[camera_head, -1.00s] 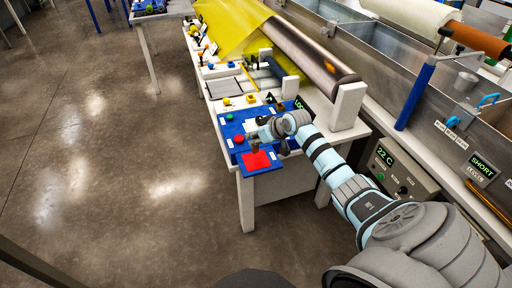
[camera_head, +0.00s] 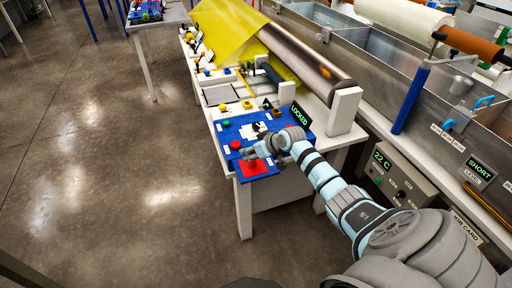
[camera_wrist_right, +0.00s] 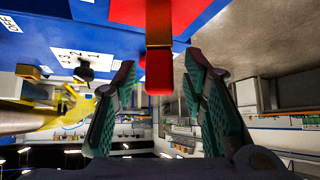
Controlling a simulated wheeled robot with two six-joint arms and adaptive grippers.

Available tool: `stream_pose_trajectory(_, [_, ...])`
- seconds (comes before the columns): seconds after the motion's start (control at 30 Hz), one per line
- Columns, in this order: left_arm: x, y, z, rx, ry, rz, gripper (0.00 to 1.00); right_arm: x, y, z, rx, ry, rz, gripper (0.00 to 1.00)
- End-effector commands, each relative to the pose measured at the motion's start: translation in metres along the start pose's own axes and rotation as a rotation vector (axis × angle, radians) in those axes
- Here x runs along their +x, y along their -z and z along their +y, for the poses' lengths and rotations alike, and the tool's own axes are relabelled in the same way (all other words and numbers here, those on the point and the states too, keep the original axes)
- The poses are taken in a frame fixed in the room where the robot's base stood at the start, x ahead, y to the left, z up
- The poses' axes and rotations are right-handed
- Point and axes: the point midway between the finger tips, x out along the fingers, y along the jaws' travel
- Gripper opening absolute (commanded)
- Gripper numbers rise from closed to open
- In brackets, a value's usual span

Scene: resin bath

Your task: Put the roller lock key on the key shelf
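A blue ledge with a red square, which looks like the key shelf (camera_head: 262,172), juts from the near end of the blue control panel (camera_head: 228,134). My right gripper (camera_head: 252,155) is just above it and partly covers the red square. In the right wrist view, the right gripper (camera_wrist_right: 160,66) has its two fingers spread. A red piece with a brassy band, probably the roller lock key (camera_wrist_right: 158,75), shows between the fingertips, with gaps on both sides. It appears to stand out from the red square, but contact there is unclear. My left gripper is not in view.
A sign reading LOCKED (camera_head: 299,114) stands at the panel's back right. Green (camera_head: 226,123) and red (camera_head: 236,144) buttons are on the panel. The large roller (camera_head: 305,58) with yellow film and a white support block (camera_head: 344,110) lie behind.

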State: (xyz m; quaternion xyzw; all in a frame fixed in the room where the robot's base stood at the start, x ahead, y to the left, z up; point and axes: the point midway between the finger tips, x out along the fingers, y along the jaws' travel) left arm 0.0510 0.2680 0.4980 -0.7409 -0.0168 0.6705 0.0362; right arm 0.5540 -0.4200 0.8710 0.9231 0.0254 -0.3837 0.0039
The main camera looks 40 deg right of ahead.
Motion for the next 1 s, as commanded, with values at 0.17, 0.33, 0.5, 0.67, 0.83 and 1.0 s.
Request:
stream_pose_trajectory(0.17, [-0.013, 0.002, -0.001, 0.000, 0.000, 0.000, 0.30, -0.028, 0.002, 0.001, -0.004, -0.003, -0.001, 0.39])
stream_pose_trajectory(0.33, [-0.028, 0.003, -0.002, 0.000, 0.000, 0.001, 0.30, -0.074, 0.003, 0.002, -0.008, -0.004, -0.002, 0.39])
stream_pose_trajectory(0.5, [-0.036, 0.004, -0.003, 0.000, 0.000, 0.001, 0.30, -0.111, 0.002, 0.002, -0.005, -0.005, -0.002, 0.39])
stream_pose_trajectory(0.67, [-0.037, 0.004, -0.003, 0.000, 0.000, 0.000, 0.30, -0.121, 0.001, 0.000, 0.000, 0.001, 0.000, 0.39])
stream_pose_trajectory(0.83, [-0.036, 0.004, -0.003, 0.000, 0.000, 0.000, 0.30, -0.120, 0.000, 0.001, 0.003, 0.000, -0.001, 0.39])
stream_pose_trajectory(1.0, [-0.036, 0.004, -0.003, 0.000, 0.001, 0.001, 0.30, -0.080, -0.070, 0.022, 0.087, -0.079, -0.054, 0.39])
